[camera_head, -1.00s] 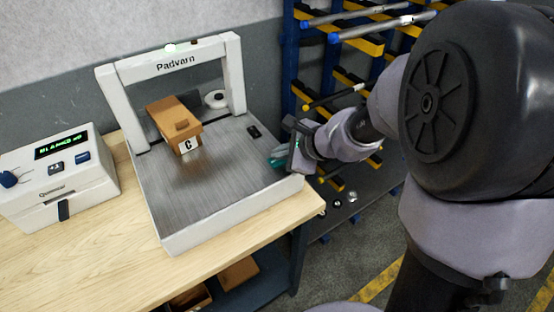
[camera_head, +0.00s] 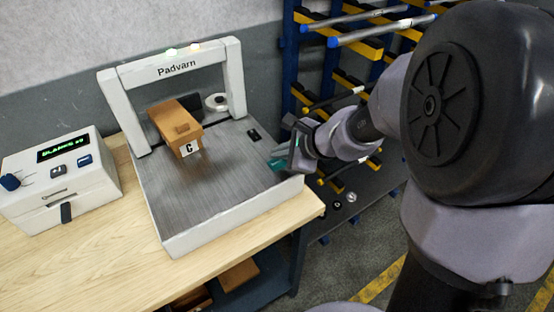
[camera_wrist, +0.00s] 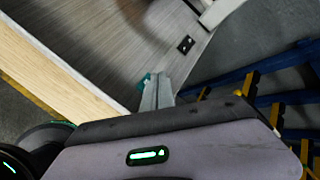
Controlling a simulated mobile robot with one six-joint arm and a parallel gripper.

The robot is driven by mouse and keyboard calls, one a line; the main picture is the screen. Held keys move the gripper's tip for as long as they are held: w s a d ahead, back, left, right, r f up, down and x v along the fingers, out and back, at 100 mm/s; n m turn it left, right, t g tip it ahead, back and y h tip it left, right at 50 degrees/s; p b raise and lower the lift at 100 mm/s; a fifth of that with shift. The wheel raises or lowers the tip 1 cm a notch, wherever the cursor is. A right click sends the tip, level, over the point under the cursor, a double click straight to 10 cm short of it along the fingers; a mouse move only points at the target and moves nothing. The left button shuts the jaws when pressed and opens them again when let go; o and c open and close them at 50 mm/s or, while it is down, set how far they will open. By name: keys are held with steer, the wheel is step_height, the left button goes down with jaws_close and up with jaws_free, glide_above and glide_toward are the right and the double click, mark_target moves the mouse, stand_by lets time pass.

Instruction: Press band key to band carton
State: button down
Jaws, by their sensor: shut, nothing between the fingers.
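The banding machine (camera_head: 230,200) marked "Padvarn" has a white arch over a flat grey bed. The brown carton (camera_head: 172,118), labelled C, sits on the bed under the arch. A small black key plate (camera_head: 254,135) lies at the bed's right edge; it also shows in the wrist view (camera_wrist: 186,44), with light marks on it. My gripper (camera_head: 279,164) is shut and empty, at the bed's right edge, nearer the front than the key plate. In the wrist view my fingers (camera_wrist: 155,92) are together, with teal at the tips, apart from the plate.
A white box (camera_head: 62,182) with a green display, knob and buttons stands left on the wooden table (camera_head: 110,255). A blue and yellow rack (camera_head: 290,70) holding bars stands behind and right of my gripper. A white roll (camera_head: 216,102) is behind the arch.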

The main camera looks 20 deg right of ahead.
mark_target(279, 165)
step_height(279, 165, up, 5)
steer(key=p, duration=0.4)
stand_by(0.8)
steer(key=s+a+r+n+g+b, duration=0.1)
steer(key=s+a+r+n, duration=0.25)
steer(key=s+n, duration=0.4)
steer(key=s+a+r+n+g+b, duration=0.1)
steer(key=s+a+r+n, duration=0.3)
steer(key=s, duration=0.7)
steer(key=s+d+f+n+h, duration=0.1)
steer(key=s+d+n+h, duration=0.1)
steer(key=s+n, duration=0.3)
steer(key=shift+s+d+f+h, duration=0.35)
steer(key=shift+s+d, duration=0.1)
steer(key=shift+d, duration=0.1)
